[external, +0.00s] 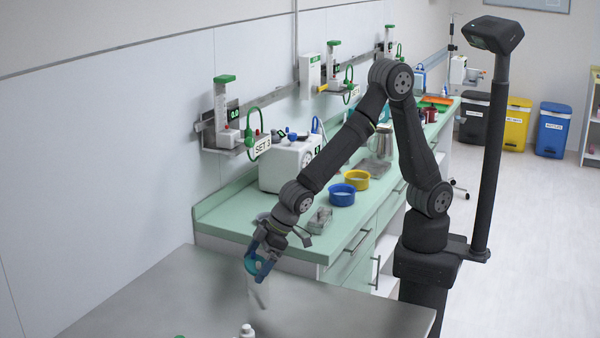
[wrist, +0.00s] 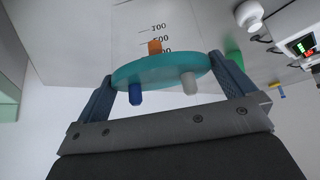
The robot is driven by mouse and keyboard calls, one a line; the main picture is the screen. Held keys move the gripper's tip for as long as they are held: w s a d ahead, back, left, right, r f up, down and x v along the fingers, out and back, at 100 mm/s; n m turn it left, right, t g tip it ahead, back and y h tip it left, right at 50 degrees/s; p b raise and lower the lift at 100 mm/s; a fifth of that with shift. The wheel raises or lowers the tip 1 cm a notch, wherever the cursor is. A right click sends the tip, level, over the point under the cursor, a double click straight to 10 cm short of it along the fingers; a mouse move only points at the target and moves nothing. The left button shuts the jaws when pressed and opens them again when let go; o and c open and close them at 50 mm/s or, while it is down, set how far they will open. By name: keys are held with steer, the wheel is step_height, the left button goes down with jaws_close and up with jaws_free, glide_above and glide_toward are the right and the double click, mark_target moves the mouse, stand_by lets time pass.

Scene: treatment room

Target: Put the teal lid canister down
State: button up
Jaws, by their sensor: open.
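The teal lid canister (external: 259,294) has a clear body and hangs or stands upright at the grey metal table; whether its base touches the top is hard to tell. In the wrist view its round teal lid (wrist: 160,72) shows blue, orange and grey ports, with volume marks on the clear body beyond. My gripper (external: 260,263) is at the lid, pointing down. Its jaws (wrist: 161,67) are open, one finger on each side of the lid. Any contact between fingers and lid is unclear.
The metal table (external: 200,300) has bare room around the canister. A white bottle (external: 247,331) stands at its near edge. Behind is a green counter (external: 235,208) with a blue bowl (external: 341,195), a yellow bowl (external: 357,181) and a white device (external: 285,168).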

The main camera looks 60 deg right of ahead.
steer(key=v, duration=1.2)
steer(key=x, duration=1.2)
steer(key=shift+r, duration=0.1)
stand_by(0.4)
